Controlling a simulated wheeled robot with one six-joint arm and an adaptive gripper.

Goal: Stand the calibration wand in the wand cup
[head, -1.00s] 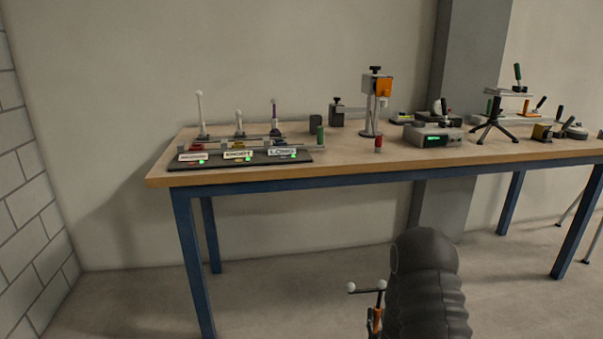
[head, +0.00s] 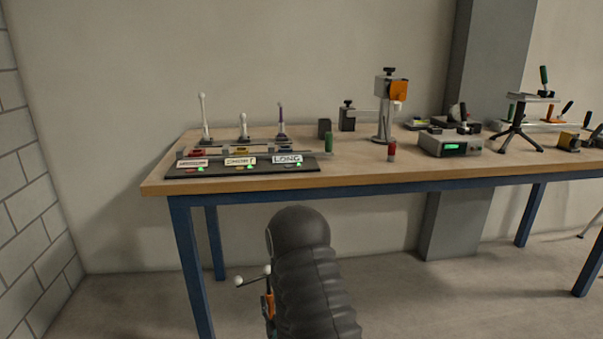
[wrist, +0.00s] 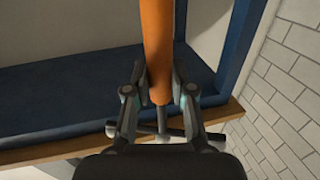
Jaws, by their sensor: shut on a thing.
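The calibration wand (head: 253,279) shows low in the head view, with white balls on its cross bar and an orange handle below. In the wrist view its orange handle (wrist: 157,50) runs up between the fingers. My gripper (wrist: 158,92) is shut on this handle. In the head view the wand is in front of the bench and below its top, beside my dark arm, which hides part of it. A dark cup-like piece (head: 325,128) stands on the bench; I cannot tell whether it is the wand cup.
The wooden bench (head: 350,176) has a blue frame. A labelled black board (head: 240,170) with upright pieces is at its left. A green piece (head: 329,143), a red piece (head: 392,152), a stand (head: 384,110) and a grey meter (head: 450,143) stand to the right. Floor in front is clear.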

